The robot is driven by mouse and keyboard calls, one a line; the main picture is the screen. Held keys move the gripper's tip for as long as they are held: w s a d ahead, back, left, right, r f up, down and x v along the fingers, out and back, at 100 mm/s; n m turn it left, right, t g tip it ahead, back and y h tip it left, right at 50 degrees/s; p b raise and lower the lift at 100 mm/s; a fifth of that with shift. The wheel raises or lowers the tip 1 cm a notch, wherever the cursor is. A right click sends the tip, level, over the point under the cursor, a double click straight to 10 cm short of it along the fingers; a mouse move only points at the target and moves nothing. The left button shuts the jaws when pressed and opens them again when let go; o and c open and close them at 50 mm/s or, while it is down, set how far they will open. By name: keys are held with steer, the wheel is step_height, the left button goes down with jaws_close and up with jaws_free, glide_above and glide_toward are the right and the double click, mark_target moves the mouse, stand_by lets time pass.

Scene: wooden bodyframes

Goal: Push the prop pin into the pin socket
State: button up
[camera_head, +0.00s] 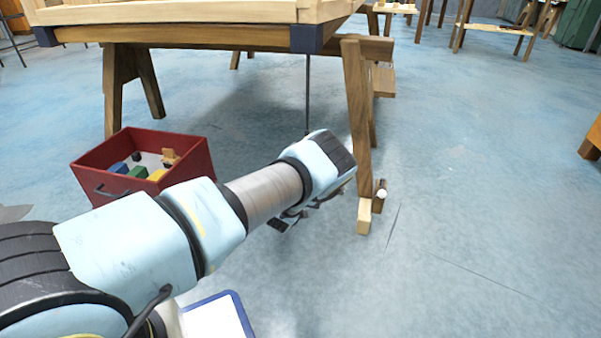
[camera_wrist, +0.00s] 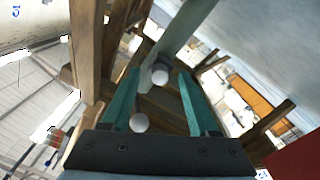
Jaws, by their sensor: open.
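In the wrist view my gripper (camera_wrist: 158,73) is open, with its two teal fingers apart. A round white knob (camera_wrist: 160,76) shows between the fingertips, in front of wooden beams. A second white knob (camera_wrist: 139,122) shows lower, near the base of the left finger. I cannot tell whether either touches a finger. In the head view a white knob (camera_head: 381,194) sits by a short wooden piece at the foot of the trestle leg (camera_head: 358,110). My wrist is left of that leg, and the fingers are mostly hidden there. I cannot tell which knob is the prop pin; the socket is not distinguishable.
A red box (camera_head: 190,163) with coloured blocks stands on the floor left of my arm. The wooden table (camera_head: 180,34) on trestles is above and behind my wrist. A blue-rimmed white panel (camera_head: 220,318) lies below my arm.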

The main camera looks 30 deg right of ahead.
steer(key=p+v, duration=0.4)
steer(key=v, duration=0.6)
steer(key=shift+s+a, duration=0.1)
stand_by(0.4)
